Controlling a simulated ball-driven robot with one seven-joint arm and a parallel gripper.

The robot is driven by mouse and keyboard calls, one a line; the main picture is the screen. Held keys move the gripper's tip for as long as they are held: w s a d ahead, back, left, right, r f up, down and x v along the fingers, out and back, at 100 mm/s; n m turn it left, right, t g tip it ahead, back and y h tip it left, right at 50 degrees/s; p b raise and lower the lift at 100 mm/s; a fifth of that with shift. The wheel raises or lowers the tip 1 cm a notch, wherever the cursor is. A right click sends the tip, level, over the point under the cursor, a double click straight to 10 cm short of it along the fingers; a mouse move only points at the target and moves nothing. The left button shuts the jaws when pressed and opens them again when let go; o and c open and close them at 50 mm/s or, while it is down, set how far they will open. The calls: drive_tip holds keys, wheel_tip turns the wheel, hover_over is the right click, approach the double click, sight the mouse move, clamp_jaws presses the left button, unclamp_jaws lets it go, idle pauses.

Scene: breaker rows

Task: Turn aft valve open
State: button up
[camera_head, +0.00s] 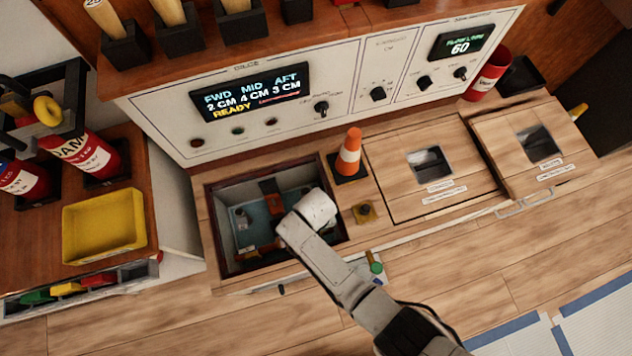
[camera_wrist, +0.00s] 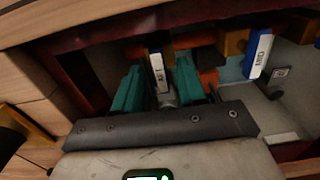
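My gripper (camera_wrist: 160,82) reaches down into the open hatch (camera_head: 212,232) in the wooden bench. In the wrist view its two teal fingers stand apart, one on each side of a valve handle with a white label (camera_wrist: 157,66). I see small gaps, so the fingers do not look closed on it. The label is too small to read. A second handle with a blue and white label (camera_wrist: 258,54), seemingly MID, stands to the right. In the head view my wrist hides the fingers and part of the hatch. An orange part (camera_head: 270,196) shows inside.
A panel display (camera_head: 252,92) reads FWD 2 CM, MID 4 CM, AFT 3 CM, READY. An orange cone (camera_head: 349,154) stands at the hatch's right. A yellow tray (camera_head: 104,226) is at left.

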wheel_tip(320, 180, up, 11)
drive_tip(key=p, duration=0.4)
drive_tip(key=shift+f, duration=0.1)
idle(0.6)
